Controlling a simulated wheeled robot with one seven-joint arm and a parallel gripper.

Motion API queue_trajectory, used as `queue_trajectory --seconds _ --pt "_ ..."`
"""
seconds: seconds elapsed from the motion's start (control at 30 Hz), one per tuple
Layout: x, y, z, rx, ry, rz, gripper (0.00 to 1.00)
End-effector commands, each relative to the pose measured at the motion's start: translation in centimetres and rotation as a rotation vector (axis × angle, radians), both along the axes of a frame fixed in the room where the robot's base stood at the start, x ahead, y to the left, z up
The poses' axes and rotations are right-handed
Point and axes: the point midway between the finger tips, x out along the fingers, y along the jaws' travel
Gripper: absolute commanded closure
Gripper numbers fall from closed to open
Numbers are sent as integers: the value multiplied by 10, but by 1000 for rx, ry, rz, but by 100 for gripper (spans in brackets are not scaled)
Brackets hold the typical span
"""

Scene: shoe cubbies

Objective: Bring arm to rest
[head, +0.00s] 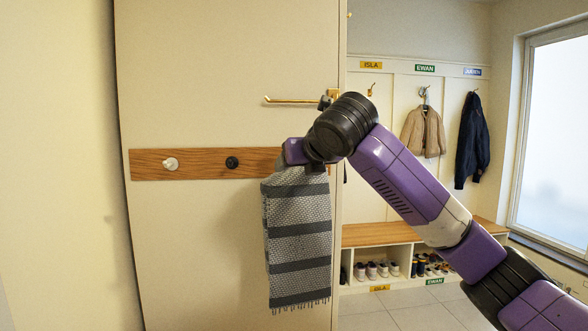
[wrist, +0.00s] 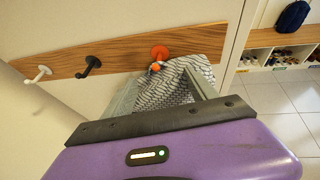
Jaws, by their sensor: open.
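My gripper (head: 300,155) is at the wooden peg rail in the head view, at the top of a grey striped towel (head: 298,240). In the wrist view my gripper (wrist: 167,78) is open, with its fingers on either side of the towel's upper part (wrist: 182,88). The towel hangs from an orange peg (wrist: 159,52); this peg is hidden behind my arm in the head view. I cannot tell whether the fingers touch the cloth. My arm (head: 405,185) stretches from the lower right up to the rail.
A white peg (head: 171,164) and a black peg (head: 232,162) stick out left of the towel. A brass rod (head: 290,100) projects above the rail. Behind are hanging coats (head: 423,130), a wood-topped bench (head: 375,234) and shoe cubbies. Open tiled floor (head: 415,317) lies in front.

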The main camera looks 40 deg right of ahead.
Motion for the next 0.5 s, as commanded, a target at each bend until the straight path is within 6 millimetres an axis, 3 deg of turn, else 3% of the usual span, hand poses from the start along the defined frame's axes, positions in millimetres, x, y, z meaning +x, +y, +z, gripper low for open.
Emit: queue_trajectory --seconds 0.2,0.5 --pt "-27 12 12 -2 -1 -1 33" --pt "-37 17 16 0 1 0 33"
